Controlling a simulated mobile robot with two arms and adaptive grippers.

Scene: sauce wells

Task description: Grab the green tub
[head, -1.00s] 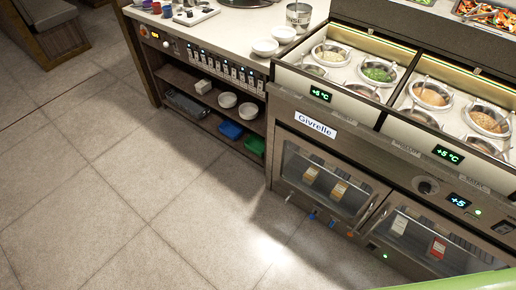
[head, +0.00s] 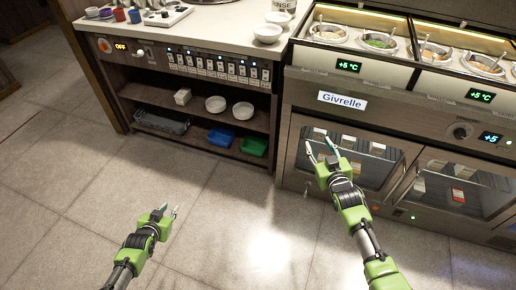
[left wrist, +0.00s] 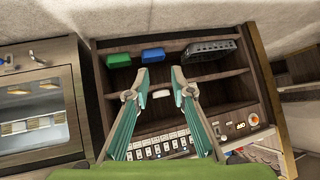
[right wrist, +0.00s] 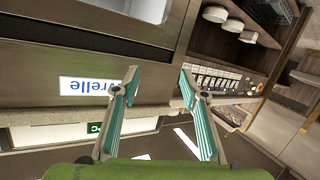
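The green tub (head: 254,146) sits on the lower shelf under the counter, at its right end, just right of a blue tub (head: 221,138). In the left wrist view the green tub (left wrist: 119,60) shows at the upper left of the shelf unit. My left gripper (head: 169,211) is open and empty over the floor, well short of the shelf. Its two fingers (left wrist: 161,82) stand apart in the left wrist view. My right gripper (head: 321,150) is open and empty in front of the fridge doors. Its fingers (right wrist: 159,75) are apart in the right wrist view.
A dark tray (head: 161,121) lies on the lower shelf to the left. White bowls (head: 243,111) stand on the shelf above. The Givrelle fridge unit (head: 300,112) stands right of the shelves. The floor (head: 150,185) in front is clear.

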